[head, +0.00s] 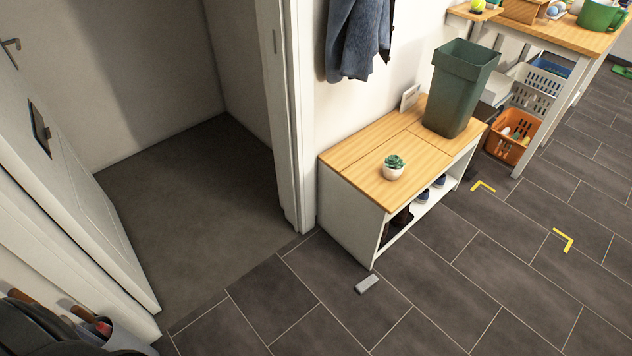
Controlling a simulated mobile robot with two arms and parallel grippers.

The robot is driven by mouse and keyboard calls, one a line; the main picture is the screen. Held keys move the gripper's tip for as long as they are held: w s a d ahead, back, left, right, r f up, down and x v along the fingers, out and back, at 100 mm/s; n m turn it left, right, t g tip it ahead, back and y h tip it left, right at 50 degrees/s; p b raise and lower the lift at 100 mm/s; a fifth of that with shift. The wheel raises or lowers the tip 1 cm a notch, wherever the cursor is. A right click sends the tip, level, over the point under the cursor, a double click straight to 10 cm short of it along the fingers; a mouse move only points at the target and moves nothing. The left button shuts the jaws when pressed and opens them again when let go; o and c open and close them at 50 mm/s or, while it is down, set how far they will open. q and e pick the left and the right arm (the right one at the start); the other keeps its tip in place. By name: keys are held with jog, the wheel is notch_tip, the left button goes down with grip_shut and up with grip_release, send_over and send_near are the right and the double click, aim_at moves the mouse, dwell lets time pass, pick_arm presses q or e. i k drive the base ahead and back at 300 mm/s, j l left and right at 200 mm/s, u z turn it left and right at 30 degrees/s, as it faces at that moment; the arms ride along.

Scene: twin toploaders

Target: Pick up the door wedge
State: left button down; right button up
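A small light-grey block (367,285), which looks like the door wedge, lies on the dark tiled floor just in front of the near corner of the shoe bench (345,215). Nothing covers it, and bare floor surrounds its front and sides. The white door (75,190) stands open at the left, well apart from the block. Neither of my grippers shows in the head view.
The bench carries a potted succulent (393,168) and a green bin (460,90), with shoes below. A wooden table (560,32) with baskets stands at the back right. Yellow corner marks (565,240) lie on open floor. Dark items and a container crowd the lower left.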

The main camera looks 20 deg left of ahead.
aim_at(363, 286)
jog(key=i, duration=0.4)
jog(key=i+l, duration=0.15)
jog(key=i, duration=0.25)
jog(key=i+u, duration=0.1)
jog(key=u, duration=2.4)
jog(key=z, duration=0.7)
